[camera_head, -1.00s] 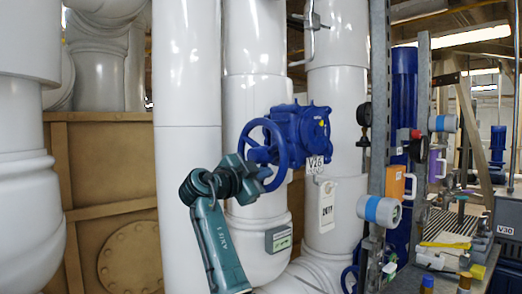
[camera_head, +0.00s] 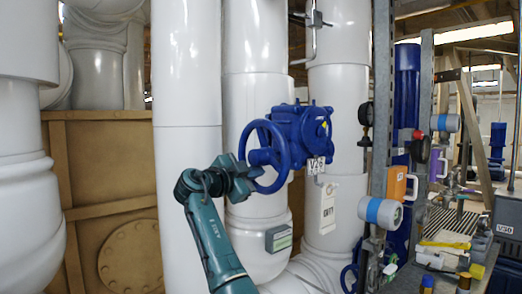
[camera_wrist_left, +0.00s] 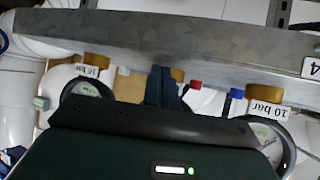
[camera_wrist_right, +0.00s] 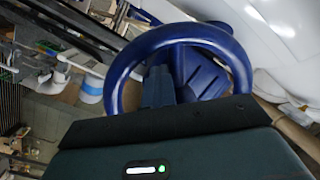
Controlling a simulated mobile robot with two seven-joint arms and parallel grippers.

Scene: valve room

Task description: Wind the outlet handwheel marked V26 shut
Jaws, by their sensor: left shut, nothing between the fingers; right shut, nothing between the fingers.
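The blue V26 handwheel (camera_head: 243,141) sits on a blue valve body (camera_head: 311,128) in front of white pipes in the head view. A V26 plate (camera_head: 316,166) hangs at the valve body's lower right. My right gripper (camera_head: 258,174) is shut and empty at the wheel's lower left rim. In the right wrist view the handwheel rim (camera_wrist_right: 125,65) arches around the shut fingers (camera_wrist_right: 170,85), which point into the ring; I cannot tell whether they touch a spoke. My left gripper (camera_wrist_left: 165,85) is shut and empty in the left wrist view, out of the head view.
A white tag (camera_head: 328,208) hangs below the valve. A steel post (camera_head: 381,120) with gauges stands to the right, near a cluttered bench (camera_head: 440,270).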

